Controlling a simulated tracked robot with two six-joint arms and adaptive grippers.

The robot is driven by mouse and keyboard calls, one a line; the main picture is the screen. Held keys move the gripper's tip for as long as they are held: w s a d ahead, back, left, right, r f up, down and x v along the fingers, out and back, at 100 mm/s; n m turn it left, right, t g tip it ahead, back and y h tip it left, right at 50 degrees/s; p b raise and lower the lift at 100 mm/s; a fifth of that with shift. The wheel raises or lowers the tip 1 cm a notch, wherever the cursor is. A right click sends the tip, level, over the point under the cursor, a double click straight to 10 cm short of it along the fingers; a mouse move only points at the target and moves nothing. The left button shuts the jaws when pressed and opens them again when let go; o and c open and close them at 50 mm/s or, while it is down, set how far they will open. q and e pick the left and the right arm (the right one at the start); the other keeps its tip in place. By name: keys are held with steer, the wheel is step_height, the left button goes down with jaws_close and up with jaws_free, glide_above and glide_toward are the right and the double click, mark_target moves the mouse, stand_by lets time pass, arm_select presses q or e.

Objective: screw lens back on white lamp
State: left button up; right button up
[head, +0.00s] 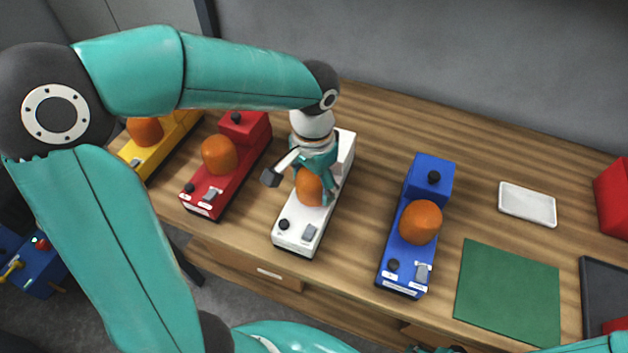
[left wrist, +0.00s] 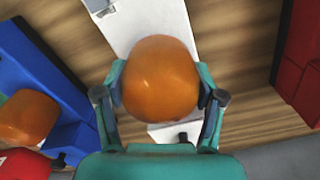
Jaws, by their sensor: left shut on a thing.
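The white lamp (head: 296,231) stands on the wooden table between the red lamp and the blue lamp. Its orange lens (head: 309,187) sits at the lamp's middle, under my left gripper (head: 321,193). In the left wrist view, the lens (left wrist: 160,79) is between the two fingers of my left gripper (left wrist: 160,90), which is shut on it. The white lamp body (left wrist: 150,22) shows behind the lens. The joint between lens and lamp is hidden, so I cannot tell if it is seated. My right gripper is not clearly in view.
A red lamp (head: 203,193) and a yellow lamp (head: 160,155) stand to the left, a blue lamp (head: 399,245) to the right, each with an orange lens. A white tray (head: 527,204), a green mat (head: 508,295) and a dark tray (head: 600,285) lie further right.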

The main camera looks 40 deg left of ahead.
arm_select(q)
steer(key=shift+f, duration=0.15)
stand_by(0.3)
steer(key=shift+m, duration=1)
steer(key=shift+m+p, duration=0.35)
steer(key=shift+m, duration=0.75)
steer(key=m+p, duration=0.1)
steer(key=m, duration=0.1)
steer(key=shift+m, duration=1)
